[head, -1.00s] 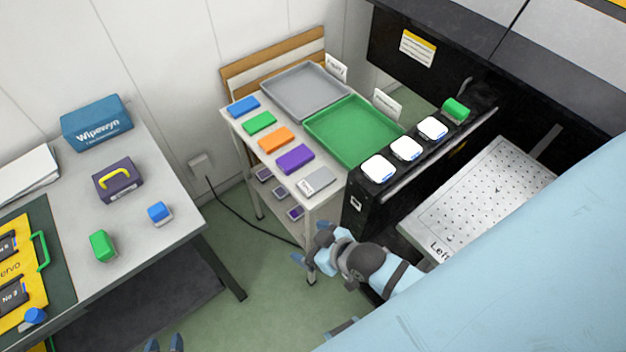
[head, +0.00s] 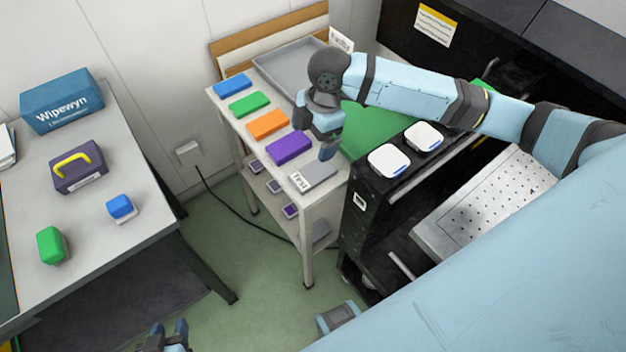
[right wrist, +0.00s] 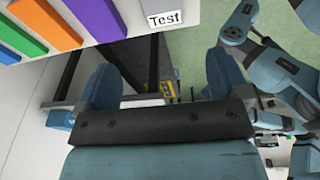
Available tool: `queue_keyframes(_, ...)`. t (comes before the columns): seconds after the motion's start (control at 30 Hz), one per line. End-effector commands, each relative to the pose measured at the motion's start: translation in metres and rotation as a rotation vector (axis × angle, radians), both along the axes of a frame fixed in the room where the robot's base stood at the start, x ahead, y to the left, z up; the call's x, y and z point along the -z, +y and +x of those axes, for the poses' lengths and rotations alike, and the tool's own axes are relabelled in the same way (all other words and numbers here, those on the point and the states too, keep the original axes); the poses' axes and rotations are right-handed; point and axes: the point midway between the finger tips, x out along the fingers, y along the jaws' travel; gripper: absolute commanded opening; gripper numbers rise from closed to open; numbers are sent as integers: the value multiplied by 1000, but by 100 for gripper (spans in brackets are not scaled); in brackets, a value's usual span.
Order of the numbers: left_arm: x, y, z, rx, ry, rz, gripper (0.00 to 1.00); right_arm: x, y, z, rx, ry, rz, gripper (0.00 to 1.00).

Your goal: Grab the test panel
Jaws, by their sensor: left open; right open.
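The test panel (head: 318,176) is a flat light-grey slab with a white "Test" label. It lies at the near end of a white shelf cart's top, and shows at the top edge of the right wrist view (right wrist: 157,5). My right gripper (head: 318,128) is open and empty, over the cart just behind the panel in the head view. In the right wrist view its fingers (right wrist: 160,80) are spread with the panel beyond them, not between them. My left gripper (head: 168,336) is open and empty at the bottom edge of the head view, low over the floor.
Purple (head: 289,147), orange (head: 267,123), green (head: 249,104) and blue slabs line the cart beside the panel. A grey tray (head: 286,64) and a green tray (head: 365,130) stand behind them, the green one partly hidden by my arm. A black bench with white-topped items (head: 389,160) stands at right.

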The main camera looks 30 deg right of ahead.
Motion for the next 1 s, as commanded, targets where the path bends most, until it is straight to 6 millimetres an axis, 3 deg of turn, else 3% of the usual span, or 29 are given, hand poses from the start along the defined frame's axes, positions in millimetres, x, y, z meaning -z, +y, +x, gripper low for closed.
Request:
queue_keyframes(0.1,4,-1,1,1,-2,-3,43,-5,-14,1,-38,24,-47,94)
queue_keyframes(0.23,2,-2,3,1,-10,-6,43,0,-18,0,-53,41,-62,94)
queue_keyframes(0.6,7,-2,4,-4,-6,-13,43,66,-10,-1,-52,41,-62,94)
queue_keyframes(0.87,9,-3,4,-7,-3,-15,43,81,-7,0,-52,38,-62,94)
queue_keyframes(1.0,10,-2,4,-9,-1,-14,43,98,-5,2,-51,39,-60,94)
